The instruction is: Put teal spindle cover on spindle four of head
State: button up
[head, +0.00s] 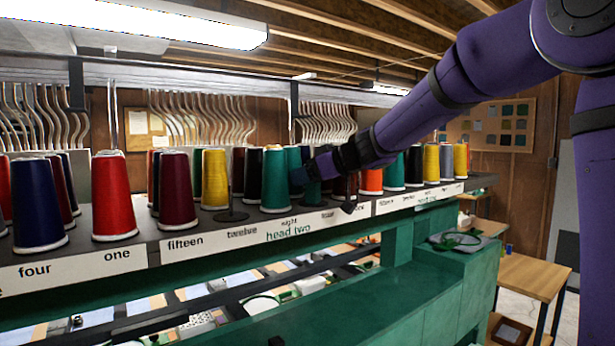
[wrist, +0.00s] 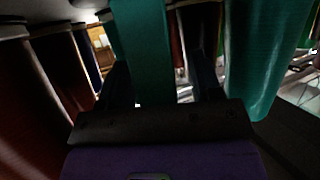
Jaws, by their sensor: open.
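In the head view, my gripper (head: 312,174) is among the cones on the rack of head two, with a teal cone (head: 313,191) at its fingers. In the wrist view, my gripper (wrist: 163,85) is open, with a teal cone-shaped piece (wrist: 145,45) between its fingers; contact cannot be told. I cannot tell whether this piece is the spindle cover or a thread cone. Another teal cone (head: 274,180) stands left of my gripper. The label strip (head: 287,231) reads "head two". The label right of it is partly hidden, and spindle four of this head cannot be made out.
An empty spindle (head: 231,215) stands near the label "twelve". Red (head: 110,200), maroon (head: 177,192) and blue (head: 37,205) cones crowd the rack to the left. More cones (head: 395,171) stand to the right. A wooden table (head: 540,282) is at the right.

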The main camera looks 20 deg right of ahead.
jog(key=s+d+r+m+t+h, duration=0.4)
jog(key=s+d+r+t+h, duration=0.3)
jog(key=s+d, duration=0.4)
jog(key=s+d+f+m+g+h, duration=0.25)
jog(key=s+m+h, duration=0.2)
jog(key=s, duration=0.35)
jog(key=s+a+f+g+y, duration=0.1)
jog(key=s+a+f+g, duration=0.1)
jog(key=s+f+g, duration=0.2)
jog(key=s+a+f+g+y, duration=0.1)
jog(key=s+a+f+g, duration=0.2)
jog(key=s+f, duration=0.8)
jog(key=s+g, duration=0.2)
jog(key=s, duration=0.2)
jog(key=shift+s+a+y, duration=0.35)
jog(key=shift+s, duration=0.05)
